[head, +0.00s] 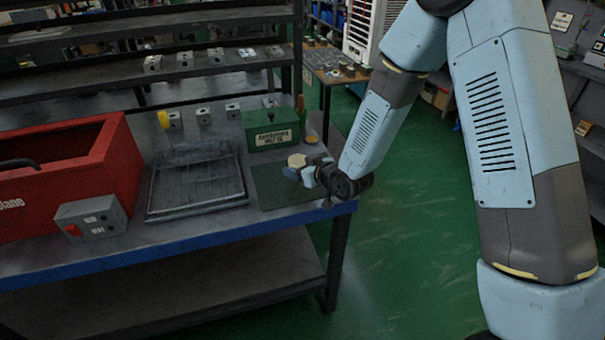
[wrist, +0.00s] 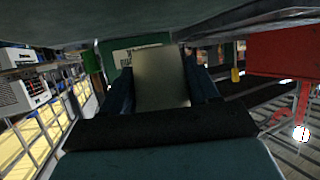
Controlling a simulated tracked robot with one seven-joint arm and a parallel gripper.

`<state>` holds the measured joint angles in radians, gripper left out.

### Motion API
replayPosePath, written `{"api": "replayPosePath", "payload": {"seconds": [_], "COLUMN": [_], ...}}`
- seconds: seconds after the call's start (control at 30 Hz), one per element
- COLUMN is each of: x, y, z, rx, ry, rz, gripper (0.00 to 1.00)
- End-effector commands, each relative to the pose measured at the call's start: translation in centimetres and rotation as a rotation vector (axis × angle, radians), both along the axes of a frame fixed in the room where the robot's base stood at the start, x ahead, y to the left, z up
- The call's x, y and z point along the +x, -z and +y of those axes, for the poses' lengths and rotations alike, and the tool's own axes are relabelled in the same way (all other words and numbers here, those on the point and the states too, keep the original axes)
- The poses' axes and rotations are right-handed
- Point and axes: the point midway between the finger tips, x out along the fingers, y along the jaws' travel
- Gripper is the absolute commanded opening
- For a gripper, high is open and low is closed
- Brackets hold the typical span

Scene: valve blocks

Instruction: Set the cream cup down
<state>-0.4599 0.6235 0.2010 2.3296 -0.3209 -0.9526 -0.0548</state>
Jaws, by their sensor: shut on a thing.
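The cream cup (head: 297,160) is at my gripper (head: 294,174), over the dark green mat (head: 268,188) near the right end of the bench. In the wrist view the cup (wrist: 160,78) fills the space between the two dark fingers of my gripper (wrist: 162,92), which are shut on it. The cup looks upright in the head view. I cannot tell whether its base touches the mat, since the fingers hide its lower part.
A green box (head: 272,130) and a bottle stand just behind the mat. A black tray (head: 195,185) lies left of it. A red bin (head: 70,180) and a grey switch box (head: 90,218) are farther left. The bench's blue edge (head: 200,248) runs along the front.

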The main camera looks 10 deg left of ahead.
Motion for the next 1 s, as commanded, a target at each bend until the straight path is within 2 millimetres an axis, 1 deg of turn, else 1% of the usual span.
{"api": "replayPosePath", "payload": {"seconds": [0.13, 0.3, 0.4, 0.77, 0.8, 1.0], "x": [0.6, 0.8, 1.0, 1.0, 1.0, 1.0], "y": [0.8, 2.8, 3.6, 3.9, 3.9, 3.9], "z": [-0.3, -0.7, -0.9, -1.0, -1.0, -1.0], "rx": [-0.001, -0.002, -0.001, -0.001, -0.001, -0.001], "ry": [0.009, 0.016, 0.019, 0.021, 0.021, 0.021], "rz": [0.002, 0.003, 0.000, 0.001, 0.001, 0.001], "gripper": [0.25, 0.25, 0.25, 0.25, 0.61, 0.80]}}
